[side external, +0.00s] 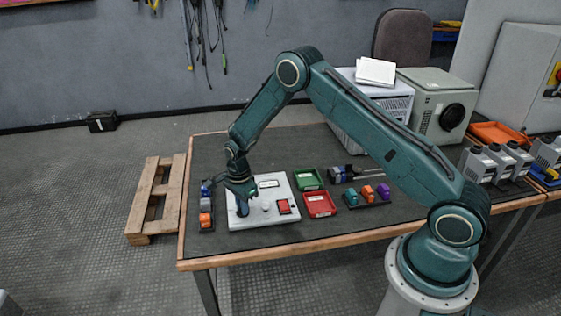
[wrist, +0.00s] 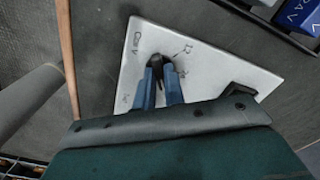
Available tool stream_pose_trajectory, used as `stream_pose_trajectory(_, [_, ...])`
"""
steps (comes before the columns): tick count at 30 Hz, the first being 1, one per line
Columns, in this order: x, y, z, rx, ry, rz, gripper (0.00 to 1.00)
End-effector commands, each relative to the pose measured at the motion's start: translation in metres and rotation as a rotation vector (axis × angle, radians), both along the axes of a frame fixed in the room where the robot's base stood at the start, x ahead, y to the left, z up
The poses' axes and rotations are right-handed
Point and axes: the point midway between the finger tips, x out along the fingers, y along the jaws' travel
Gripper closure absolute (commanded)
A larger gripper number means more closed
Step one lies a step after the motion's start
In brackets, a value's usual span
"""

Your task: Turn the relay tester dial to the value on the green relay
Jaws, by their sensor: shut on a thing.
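The relay tester is a white box (side external: 246,217) on the dark table mat. Its white face (wrist: 215,65) fills the middle of the wrist view, with small printed markings around a black dial (wrist: 157,62). My gripper (side external: 241,207) points down over the left part of the tester. In the wrist view its blue fingers (wrist: 161,70) are shut on the dial, which they partly cover. A teal-green relay (side external: 352,197) stands in a black rack right of the tester; its printed value is too small to read. The dial's pointer and exact setting cannot be made out.
Green (side external: 308,179) and red (side external: 320,205) bins stand just right of the tester. Orange (side external: 367,192) and purple (side external: 383,191) relays share the right rack. Another rack with blue and orange relays (side external: 205,219) stands close on the left. Mat behind the tester is clear.

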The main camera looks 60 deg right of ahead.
Motion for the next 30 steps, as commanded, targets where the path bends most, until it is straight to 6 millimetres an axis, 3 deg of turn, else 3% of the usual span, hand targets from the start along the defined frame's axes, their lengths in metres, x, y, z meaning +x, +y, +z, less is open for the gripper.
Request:
stream_pose_trajectory(18, [0.0003, 0.0003, 0.0007, 0.0, 0.0, -0.06, 1.0])
stream_pose_trajectory(19, [0.0003, 0.0003, 0.0007, 0.0, 0.0, -0.06, 0.85])
stream_pose_trajectory(22, [0.0003, 0.0002, 0.0006, 0.0, 0.0, -0.059, 0.67])
stream_pose_trajectory(30, [0.0001, 0.0002, 0.0003, 0.0, 0.0, -0.058, 0.67])
